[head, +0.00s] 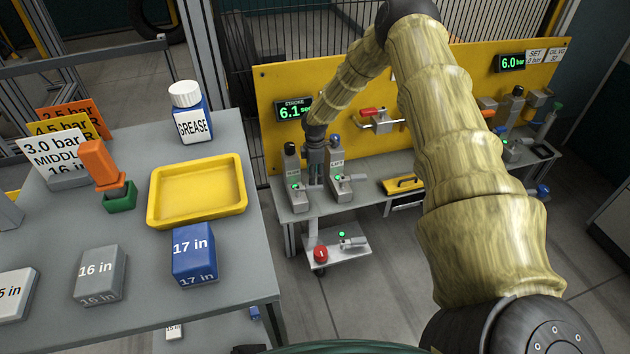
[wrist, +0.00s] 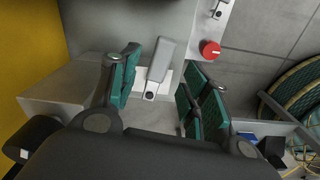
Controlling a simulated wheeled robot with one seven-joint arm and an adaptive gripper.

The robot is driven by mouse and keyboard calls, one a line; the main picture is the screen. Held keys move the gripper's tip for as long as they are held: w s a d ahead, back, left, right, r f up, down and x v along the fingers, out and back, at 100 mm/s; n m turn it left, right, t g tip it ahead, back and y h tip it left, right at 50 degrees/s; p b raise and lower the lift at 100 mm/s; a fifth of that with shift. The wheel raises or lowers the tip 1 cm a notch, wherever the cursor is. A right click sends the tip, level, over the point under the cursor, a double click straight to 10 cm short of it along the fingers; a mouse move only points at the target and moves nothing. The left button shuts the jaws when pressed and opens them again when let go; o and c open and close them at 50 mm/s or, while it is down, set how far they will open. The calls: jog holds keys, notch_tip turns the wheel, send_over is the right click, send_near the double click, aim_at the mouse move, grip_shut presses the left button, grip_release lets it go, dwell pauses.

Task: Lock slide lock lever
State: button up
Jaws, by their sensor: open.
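Two grey lever units stand on the bench in the head view: a left one (head: 292,180) and a right one labelled LIFT (head: 338,180). Each has a small green light; the left label is too small to read, so I cannot tell which is the slide lock. My gripper (head: 316,168) points down near these units, its fingertips partly hard to make out. In the wrist view my gripper (wrist: 164,88) is open, with teal pads on both sides of a grey lever (wrist: 162,62) on a pale base. The lever appears between the fingers, with visible gaps; nothing is held.
A yellow panel (head: 275,90) rises behind the bench. A red button (head: 320,254) sits on a lower shelf and shows in the wrist view (wrist: 210,48). The left table holds a yellow tray (head: 240,200), grease bottle (head: 191,112) and size blocks.

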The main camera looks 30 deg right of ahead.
notch_tip(320, 180, up, 7)
jog(key=shift+f, duration=0.15)
dwell(0.8)
